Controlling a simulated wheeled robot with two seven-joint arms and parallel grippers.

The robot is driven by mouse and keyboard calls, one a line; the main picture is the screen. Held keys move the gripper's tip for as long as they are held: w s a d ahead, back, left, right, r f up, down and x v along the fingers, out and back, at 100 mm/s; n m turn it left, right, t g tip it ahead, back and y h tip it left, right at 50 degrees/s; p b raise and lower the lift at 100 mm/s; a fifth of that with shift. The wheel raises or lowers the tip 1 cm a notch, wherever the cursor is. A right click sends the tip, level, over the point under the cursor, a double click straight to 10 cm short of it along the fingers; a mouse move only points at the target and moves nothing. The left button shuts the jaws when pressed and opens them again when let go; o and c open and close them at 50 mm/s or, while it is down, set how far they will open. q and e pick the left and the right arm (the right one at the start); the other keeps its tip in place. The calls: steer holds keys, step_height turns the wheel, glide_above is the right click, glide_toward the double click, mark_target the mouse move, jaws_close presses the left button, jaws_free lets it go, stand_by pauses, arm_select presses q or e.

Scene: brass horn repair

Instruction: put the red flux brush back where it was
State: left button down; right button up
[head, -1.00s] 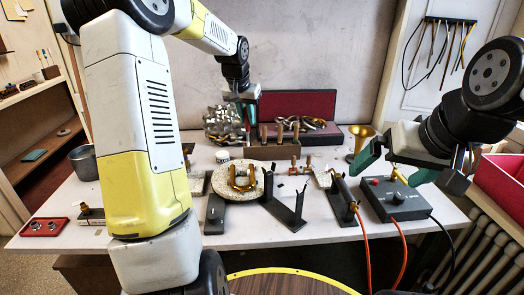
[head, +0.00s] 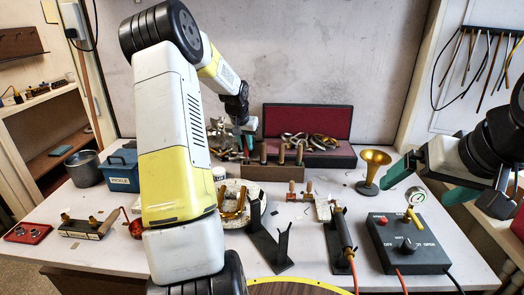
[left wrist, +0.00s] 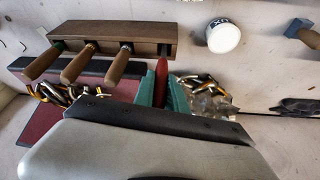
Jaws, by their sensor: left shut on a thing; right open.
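My left gripper (head: 246,142) is at the left end of the wooden tool rack (head: 272,173) in the head view. In the left wrist view its green fingers (left wrist: 162,90) are shut on the red flux brush (left wrist: 162,70). The brush's far end is at the right end of the rack (left wrist: 115,37), by the row of wooden-handled tools (left wrist: 82,63). I cannot tell whether it is in a slot or just above one. A white flux jar (left wrist: 222,36) stands beside the rack. My right gripper (head: 428,185) is open and empty above the control box (head: 410,245).
An open dark-red case (head: 307,122) stands behind the rack. A brass bell (head: 374,170) is to its right. A blue pickle tub (head: 121,171) and a grey pot (head: 84,168) are at the left. Black stands (head: 268,245) are in front of the rack.

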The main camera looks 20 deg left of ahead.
mark_target(245, 150)
arm_select(q)
steer(key=shift+f, duration=1.85)
steer(key=shift+f, duration=0.15)
steer(key=c, duration=1.4)
jaws_free()
steer(key=shift+o, duration=0.2)
steer(key=s+d+r, duration=0.3)
steer(key=s+r, duration=0.2)
steer(key=r, duration=0.4)
steer(key=s+d+r, duration=0.3)
steer(key=s+r, duration=0.2)
steer(key=r, duration=0.3)
steer(key=s+d+r, duration=0.1)
steer(key=s+d, duration=0.3)
steer(key=s, duration=0.4)
steer(key=s+d+r+t+h, duration=0.1)
steer(key=s+d, duration=0.3)
steer(key=s, duration=0.5)
steer(key=s+d+r+m+h, duration=0.1)
steer(key=s+d, duration=0.3)
steer(key=s, duration=0.4)
steer(key=shift+s+d+r+t, duration=0.3)
steer(key=shift+s+d+r, duration=0.1)
steer(key=shift+r, duration=0.2)
